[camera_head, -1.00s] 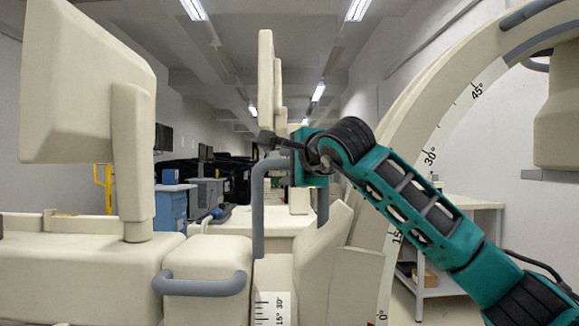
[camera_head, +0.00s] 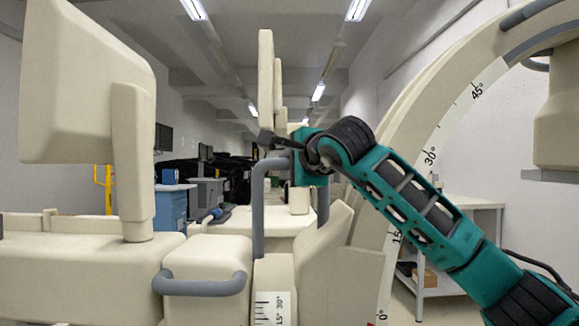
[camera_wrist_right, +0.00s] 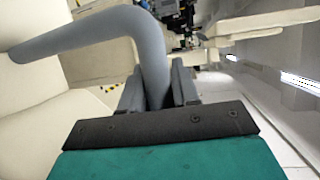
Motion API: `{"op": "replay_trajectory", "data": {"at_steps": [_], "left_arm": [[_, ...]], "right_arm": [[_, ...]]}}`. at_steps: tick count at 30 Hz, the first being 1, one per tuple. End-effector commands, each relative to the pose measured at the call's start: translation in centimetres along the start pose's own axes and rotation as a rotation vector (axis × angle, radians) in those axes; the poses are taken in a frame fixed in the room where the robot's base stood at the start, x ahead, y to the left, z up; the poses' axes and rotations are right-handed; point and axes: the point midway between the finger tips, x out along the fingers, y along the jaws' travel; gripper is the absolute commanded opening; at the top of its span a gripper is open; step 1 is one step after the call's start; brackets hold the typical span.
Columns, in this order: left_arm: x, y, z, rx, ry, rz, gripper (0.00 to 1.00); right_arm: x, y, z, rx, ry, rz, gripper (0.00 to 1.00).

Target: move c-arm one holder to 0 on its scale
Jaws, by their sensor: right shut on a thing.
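The c-arm one holder (camera_head: 273,272) is a beige block low in the middle of the head view. A grey bar handle (camera_head: 258,212) stands up from it. It also shows in the right wrist view (camera_wrist_right: 90,35). My right gripper (camera_head: 272,143) is shut on the upper part of this handle; in the right wrist view its fingers (camera_wrist_right: 157,88) lie on both sides of the bar. I cannot read the holder's setting. My left gripper is not in view.
The large curved c-arm (camera_head: 410,165) with its own degree marks rises at the right, behind my right arm. A beige monitor (camera_head: 85,85) stands at the left. A beige box with a grey handle (camera_head: 205,287) sits left of the holder. A shelf table (camera_head: 465,205) is behind.

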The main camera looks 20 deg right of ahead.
Motion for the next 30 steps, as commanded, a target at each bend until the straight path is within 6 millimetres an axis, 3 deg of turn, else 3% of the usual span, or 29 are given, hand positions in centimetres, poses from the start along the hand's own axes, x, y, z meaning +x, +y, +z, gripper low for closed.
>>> {"op": "replay_trajectory", "data": {"at_steps": [13, 24, 25, 30], "left_arm": [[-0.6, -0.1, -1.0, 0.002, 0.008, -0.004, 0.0], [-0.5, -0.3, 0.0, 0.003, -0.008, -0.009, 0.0], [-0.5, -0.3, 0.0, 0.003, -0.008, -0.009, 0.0], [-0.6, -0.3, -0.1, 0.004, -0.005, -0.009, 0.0]], "right_arm": [[0.6, -0.4, -0.3, 0.009, 0.001, 0.022, 0.0], [0.8, -0.4, -0.6, 0.013, 0.004, 0.021, 0.0], [0.8, -0.4, -0.6, 0.013, 0.004, 0.021, 0.33], [0.8, -0.3, -0.5, 0.013, 0.002, 0.025, 0.49]]}}
